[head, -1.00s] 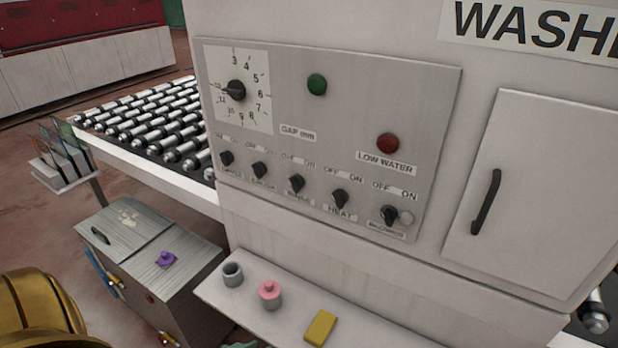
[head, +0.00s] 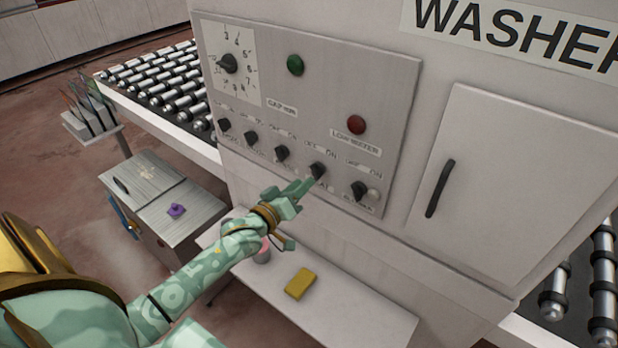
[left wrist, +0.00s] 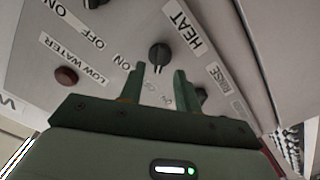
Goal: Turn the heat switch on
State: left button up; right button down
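The heat switch is a black knob (head: 317,170), fourth in the row of knobs on the grey control panel (head: 395,95). In the left wrist view the heat knob (left wrist: 159,53) is by the HEAT label, just beyond the fingertips and roughly between them. ON shows left of it, and a fainter OFF lies between the fingers. My left gripper (head: 304,188) is open and empty, reaching up to the heat knob from lower left. Its fingers (left wrist: 158,78) stand apart in the left wrist view; contact with the knob cannot be told. My right gripper is out of view.
The blower knob (head: 359,191) is close to the right and the rinse knob (head: 282,153) to the left. A shelf (head: 350,310) below carries a yellow block (head: 299,283) and a pink-topped item (head: 262,251). A red lamp (head: 356,124) sits above.

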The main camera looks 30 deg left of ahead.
aim_at(313, 174)
pick_arm(q)
jog(key=w, duration=0.3)
jog(key=shift+d, duration=0.15)
jog(key=shift+w, duration=0.5)
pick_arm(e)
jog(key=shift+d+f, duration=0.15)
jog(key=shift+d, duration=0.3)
pick_arm(q)
grip_shut()
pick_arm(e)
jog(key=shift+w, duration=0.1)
